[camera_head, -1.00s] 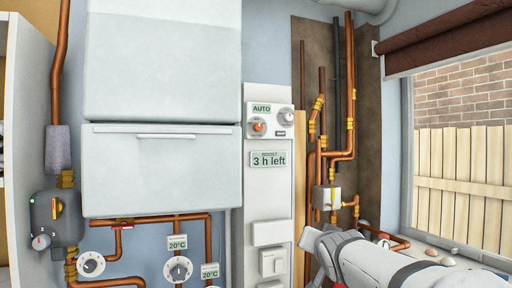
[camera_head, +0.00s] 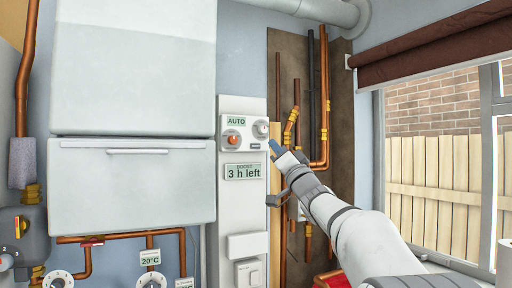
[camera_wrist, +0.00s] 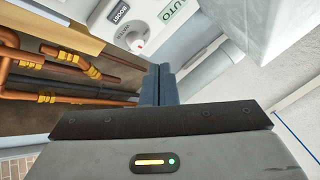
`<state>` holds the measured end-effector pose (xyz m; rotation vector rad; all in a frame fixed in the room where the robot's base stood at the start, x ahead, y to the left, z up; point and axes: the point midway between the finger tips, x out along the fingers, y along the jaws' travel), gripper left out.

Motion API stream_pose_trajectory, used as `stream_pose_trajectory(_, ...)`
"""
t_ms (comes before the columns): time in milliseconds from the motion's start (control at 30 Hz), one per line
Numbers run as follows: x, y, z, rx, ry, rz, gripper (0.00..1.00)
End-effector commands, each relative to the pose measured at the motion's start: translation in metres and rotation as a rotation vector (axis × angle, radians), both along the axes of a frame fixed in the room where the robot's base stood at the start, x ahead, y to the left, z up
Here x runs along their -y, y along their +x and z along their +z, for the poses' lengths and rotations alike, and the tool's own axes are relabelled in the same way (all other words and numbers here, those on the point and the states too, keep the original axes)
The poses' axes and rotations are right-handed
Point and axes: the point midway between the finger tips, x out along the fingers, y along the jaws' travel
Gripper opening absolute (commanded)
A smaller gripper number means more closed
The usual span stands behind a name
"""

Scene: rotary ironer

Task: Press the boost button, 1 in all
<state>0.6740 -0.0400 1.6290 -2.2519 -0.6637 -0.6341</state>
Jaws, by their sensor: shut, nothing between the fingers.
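The white control panel (camera_head: 245,205) has a small dark label or button (camera_head: 257,146) at its upper right, below a pale knob (camera_head: 261,129). In the wrist view that dark piece (camera_wrist: 119,13) reads BOOST. In the wrist view the shut fingers (camera_wrist: 159,84) point toward the panel, apart from the dark piece. Depth to the panel is hard to tell.
An AUTO display (camera_head: 236,121) and an orange-centred knob (camera_head: 232,139) sit on the same panel. Copper pipes (camera_head: 324,90) run close to its right. A white boiler (camera_head: 132,185) hangs to the left. A window (camera_head: 435,170) is at the right.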

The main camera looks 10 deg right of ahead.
Motion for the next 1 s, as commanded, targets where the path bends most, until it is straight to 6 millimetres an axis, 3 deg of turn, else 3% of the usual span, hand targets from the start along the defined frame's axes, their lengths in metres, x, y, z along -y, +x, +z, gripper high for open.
stream_pose_trajectory(333, -0.001, 0.009, 0.001, -0.002, 0.001, -0.004, 0.00)
stream_pose_trajectory(800, -0.018, 0.069, 0.002, -0.003, 0.001, -0.003, 0.00)
stream_pose_trajectory(1000, -0.021, 0.082, 0.001, -0.002, 0.000, -0.004, 0.00)
